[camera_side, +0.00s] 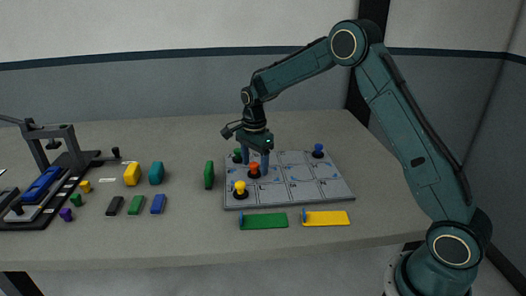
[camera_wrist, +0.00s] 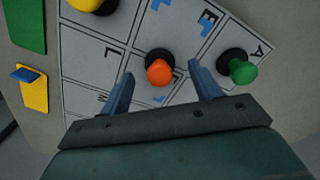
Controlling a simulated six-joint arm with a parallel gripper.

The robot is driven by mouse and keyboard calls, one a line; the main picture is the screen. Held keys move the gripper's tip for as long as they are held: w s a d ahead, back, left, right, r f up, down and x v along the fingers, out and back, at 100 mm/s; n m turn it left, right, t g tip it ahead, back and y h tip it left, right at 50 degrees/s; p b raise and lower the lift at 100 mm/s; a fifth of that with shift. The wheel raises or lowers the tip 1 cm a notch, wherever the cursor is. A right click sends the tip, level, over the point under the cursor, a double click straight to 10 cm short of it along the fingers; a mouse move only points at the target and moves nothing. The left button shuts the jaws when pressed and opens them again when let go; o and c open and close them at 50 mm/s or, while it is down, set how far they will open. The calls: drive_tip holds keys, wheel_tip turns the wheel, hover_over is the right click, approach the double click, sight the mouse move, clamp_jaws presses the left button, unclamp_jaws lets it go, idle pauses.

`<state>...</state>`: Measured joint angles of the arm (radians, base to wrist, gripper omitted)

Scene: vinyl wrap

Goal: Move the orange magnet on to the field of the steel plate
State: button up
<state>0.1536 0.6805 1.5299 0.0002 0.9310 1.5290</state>
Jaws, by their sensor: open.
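The orange magnet (camera_side: 254,169) stands on the grey steel plate (camera_side: 333,188), toward its left side; it has a black base and an orange knob. In the wrist view the orange magnet (camera_wrist: 159,71) shows between the two blue fingers of my gripper (camera_wrist: 161,73). My gripper (camera_side: 255,164) is open and points down, its fingers around the magnet with gaps on both sides. The steel plate (camera_wrist: 88,58) is divided into fields with letters and blue marks. The wrist camera sees only part of the plate.
A yellow magnet (camera_side: 240,188), a green magnet (camera_side: 237,156) and a blue magnet (camera_side: 318,151) also stand on the plate. Green (camera_side: 264,221) and yellow (camera_side: 326,218) flat pieces lie in front. Small coloured blocks and a black fixture (camera_side: 62,165) are at left.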

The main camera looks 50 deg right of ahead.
sight(255, 163)
drive_tip(key=shift+f, duration=0.85)
drive_tip(key=c, duration=1.2)
drive_tip(key=shift+o, duration=0.2)
drive_tip(key=shift+r, duration=0.8)
drive_tip(key=shift+r, duration=3.35)
